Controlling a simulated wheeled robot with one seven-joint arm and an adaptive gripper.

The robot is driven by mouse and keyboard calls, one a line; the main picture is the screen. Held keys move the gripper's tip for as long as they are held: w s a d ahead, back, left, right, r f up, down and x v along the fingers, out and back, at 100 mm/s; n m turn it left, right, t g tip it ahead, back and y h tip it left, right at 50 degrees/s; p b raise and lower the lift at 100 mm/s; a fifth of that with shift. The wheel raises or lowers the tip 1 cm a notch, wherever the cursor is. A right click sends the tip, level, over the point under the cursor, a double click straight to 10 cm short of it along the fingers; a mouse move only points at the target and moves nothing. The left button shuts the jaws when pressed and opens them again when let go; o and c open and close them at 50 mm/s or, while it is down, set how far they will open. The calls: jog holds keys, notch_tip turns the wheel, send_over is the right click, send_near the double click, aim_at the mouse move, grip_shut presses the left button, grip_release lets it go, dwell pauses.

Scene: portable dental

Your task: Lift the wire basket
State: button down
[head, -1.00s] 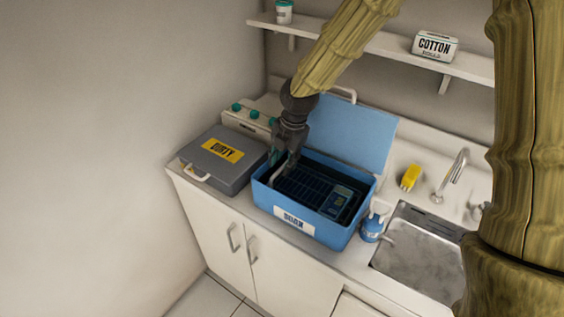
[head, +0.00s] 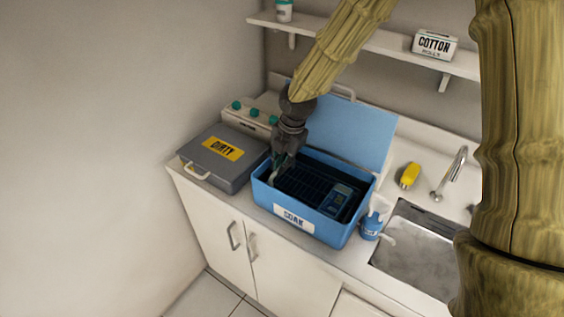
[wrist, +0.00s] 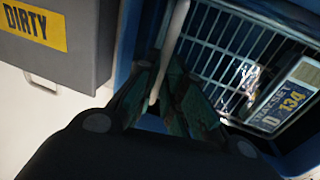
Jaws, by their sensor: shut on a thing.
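The dark wire basket (head: 300,186) sits inside the open blue box marked SOAK (head: 338,229). Its wire grid (wrist: 215,48) shows in the wrist view, with a blue tag reading TRAY SET and 134 (wrist: 287,98) at its right. A pale handle (wrist: 172,45) rises at the basket's left side. My gripper (head: 277,168) reaches down into the left part of the box. In the wrist view its green-dark fingers (wrist: 160,80) are shut on the handle, one on each side. The basket's underside is hidden by the box walls.
A grey case marked DIRTY (head: 205,168) stands close on the left. The blue lid (head: 350,130) stands open behind the box. A blue pump bottle (head: 371,224) and the sink (head: 415,250) are at the right. A shelf (head: 385,42) hangs above.

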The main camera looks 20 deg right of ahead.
jog(key=shift+r, duration=0.1)
notch_tip(320, 180, up, 8)
jog(key=p, duration=0.5)
jog(key=shift+p, duration=0.4)
jog(key=c, duration=1.5)
grip_release()
jog(key=shift+f, duration=0.2)
jog(key=r, duration=0.4)
jog(key=s+d+r, duration=0.1)
jog(key=r, duration=0.6)
jog(key=shift+s+d+r, duration=0.25)
jog(key=shift+s+r, duration=0.15)
